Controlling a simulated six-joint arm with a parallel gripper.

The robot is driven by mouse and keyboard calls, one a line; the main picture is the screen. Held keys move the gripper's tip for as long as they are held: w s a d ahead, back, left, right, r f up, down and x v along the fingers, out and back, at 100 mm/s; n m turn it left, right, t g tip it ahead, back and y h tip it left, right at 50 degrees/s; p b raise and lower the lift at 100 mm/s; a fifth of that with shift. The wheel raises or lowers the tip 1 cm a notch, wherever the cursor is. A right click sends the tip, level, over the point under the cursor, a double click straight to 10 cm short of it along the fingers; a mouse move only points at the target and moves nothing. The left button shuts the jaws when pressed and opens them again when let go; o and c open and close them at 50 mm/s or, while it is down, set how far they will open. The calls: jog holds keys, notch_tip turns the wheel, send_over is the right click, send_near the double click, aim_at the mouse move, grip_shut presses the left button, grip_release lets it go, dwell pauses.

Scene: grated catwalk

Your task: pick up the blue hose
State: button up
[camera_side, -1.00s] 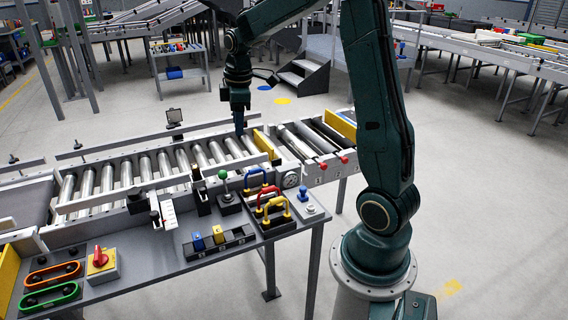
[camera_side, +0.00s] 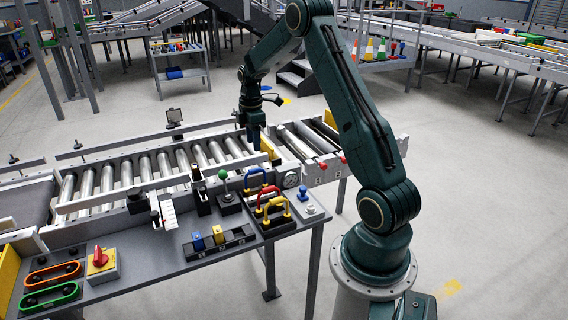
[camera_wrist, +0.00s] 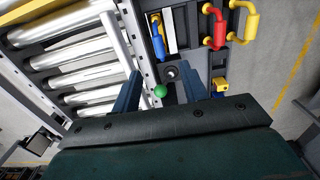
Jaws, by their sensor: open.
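I see no hose that I can make out. A blue curved handle (camera_side: 262,181) stands on the bench beside a red handle (camera_side: 268,196) and a yellow handle (camera_side: 277,209).
The roller conveyor (camera_side: 150,165) runs behind with a raised rail. Blue and yellow blocks (camera_side: 207,239) sit in a black rack in front. A red rotary switch (camera_side: 100,258) is at front left.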

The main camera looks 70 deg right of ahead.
aim_at(255, 168)
notch_tip(255, 168, down, 8)
jog(key=shift+f, duration=0.15)
dwell(0.3)
jog(key=shift+w+f, duration=0.1)
jog(key=shift+f, duration=2.45)
grip_shut()
